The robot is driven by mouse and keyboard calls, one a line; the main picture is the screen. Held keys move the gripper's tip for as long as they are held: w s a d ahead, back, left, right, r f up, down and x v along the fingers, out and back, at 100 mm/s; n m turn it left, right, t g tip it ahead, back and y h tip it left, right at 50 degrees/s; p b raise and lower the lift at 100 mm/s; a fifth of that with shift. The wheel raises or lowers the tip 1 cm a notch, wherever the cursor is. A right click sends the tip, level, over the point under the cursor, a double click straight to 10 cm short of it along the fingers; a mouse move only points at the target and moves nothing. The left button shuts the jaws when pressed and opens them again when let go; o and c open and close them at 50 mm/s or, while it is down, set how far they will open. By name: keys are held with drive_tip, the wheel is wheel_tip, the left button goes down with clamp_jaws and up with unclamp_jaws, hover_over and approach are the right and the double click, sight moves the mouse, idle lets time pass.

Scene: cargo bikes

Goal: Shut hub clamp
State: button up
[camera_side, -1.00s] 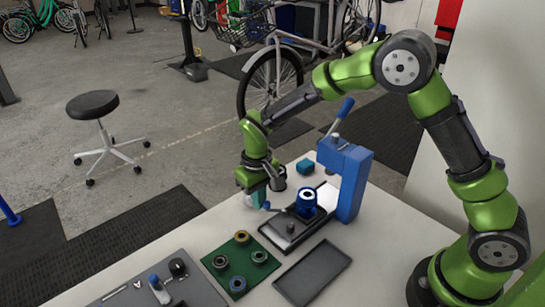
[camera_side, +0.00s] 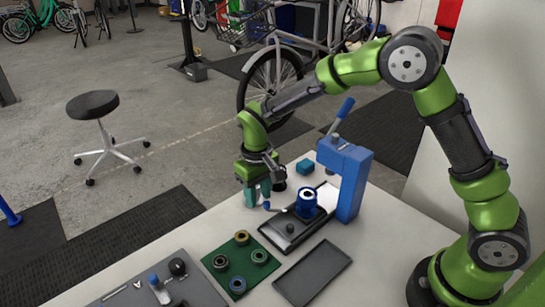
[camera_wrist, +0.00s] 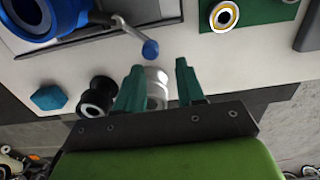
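The blue hub clamp (camera_side: 307,203) stands in the black tray under the blue press frame (camera_side: 350,180); it also shows at the top left of the wrist view (camera_wrist: 45,18). My gripper (camera_side: 257,197) is left of the clamp in the side view.
A black spool (camera_wrist: 97,95) and a blue block (camera_wrist: 48,97) are close to my gripper. A green mat (camera_side: 240,264) with several rings, an empty dark tray (camera_side: 313,273) and a grey tool mat (camera_side: 190,285) lie nearer the side camera. The press has a raised blue-handled lever (camera_side: 343,112).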

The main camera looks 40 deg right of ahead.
wheel_tip(320, 180, up, 6)
drive_tip(key=shift+f, duration=0.1)
idle(0.6)
drive_tip(key=s+d+r+m+t+y, duration=0.1)
drive_tip(key=s+d+r+m+t, duration=0.1)
drive_tip(key=s+r, duration=0.5)
drive_tip(key=s+d+r+m+t+y, duration=0.1)
drive_tip(key=s+d+r+t, duration=0.4)
drive_tip(key=s, duration=0.9)
drive_tip(key=shift+d+r+m, duration=0.5)
drive_tip(key=shift+d+r, duration=0.35)
drive_tip(key=shift+d, duration=0.2)
